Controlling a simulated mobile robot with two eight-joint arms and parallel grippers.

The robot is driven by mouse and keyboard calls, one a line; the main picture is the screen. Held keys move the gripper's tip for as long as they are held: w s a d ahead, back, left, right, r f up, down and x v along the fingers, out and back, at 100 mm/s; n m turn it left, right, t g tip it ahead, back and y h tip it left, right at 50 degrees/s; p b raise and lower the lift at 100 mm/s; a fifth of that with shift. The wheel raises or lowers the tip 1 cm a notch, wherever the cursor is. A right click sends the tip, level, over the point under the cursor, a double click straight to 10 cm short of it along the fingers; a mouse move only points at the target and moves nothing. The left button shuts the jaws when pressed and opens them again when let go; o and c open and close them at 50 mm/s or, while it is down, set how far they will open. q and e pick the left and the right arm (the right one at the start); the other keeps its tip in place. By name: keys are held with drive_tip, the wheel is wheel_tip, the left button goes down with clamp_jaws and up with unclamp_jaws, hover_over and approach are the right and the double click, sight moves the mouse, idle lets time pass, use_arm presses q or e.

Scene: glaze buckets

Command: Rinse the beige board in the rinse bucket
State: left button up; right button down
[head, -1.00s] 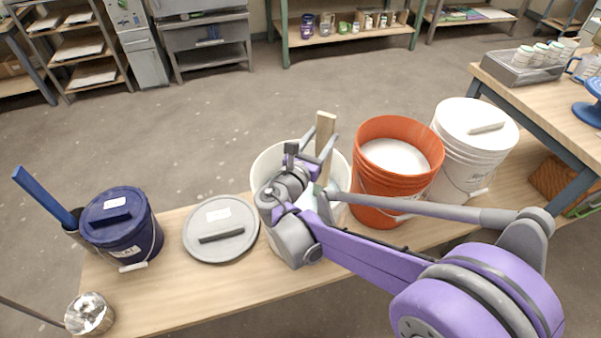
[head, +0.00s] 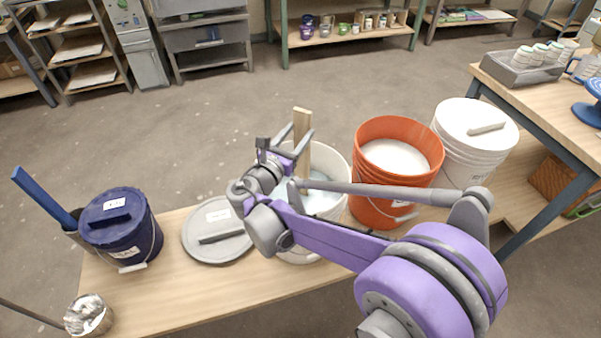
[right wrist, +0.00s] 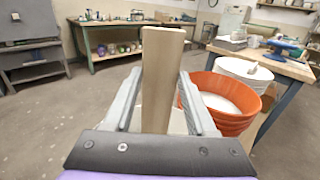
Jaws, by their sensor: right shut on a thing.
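The beige board (head: 301,130) stands nearly upright in my right gripper (head: 292,146), which is shut on it. In the right wrist view the board (right wrist: 160,75) rises between the two fingers (right wrist: 160,105). A white bucket (head: 338,165) with pale bluish water stands on the bench under the gripper, and I take it to be the rinse bucket. My left gripper is not in view.
An orange bucket (head: 372,208) of white glaze and a lidded white bucket (head: 480,150) stand to the right. A grey lid (head: 210,247) lies left of the white bucket, beside a dark blue lidded bucket (head: 125,240). Bare bench (head: 190,295) shows in front.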

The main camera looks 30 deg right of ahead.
drive_tip(key=shift+s+a, duration=0.75)
drive_tip(key=shift+s, duration=0.15)
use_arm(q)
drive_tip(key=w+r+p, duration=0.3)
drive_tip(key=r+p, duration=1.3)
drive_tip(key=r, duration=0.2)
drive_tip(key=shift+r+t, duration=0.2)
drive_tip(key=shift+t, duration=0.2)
use_arm(e)
wheel_tip(320, 180, up, 23)
drive_tip(key=shift+r, duration=0.1)
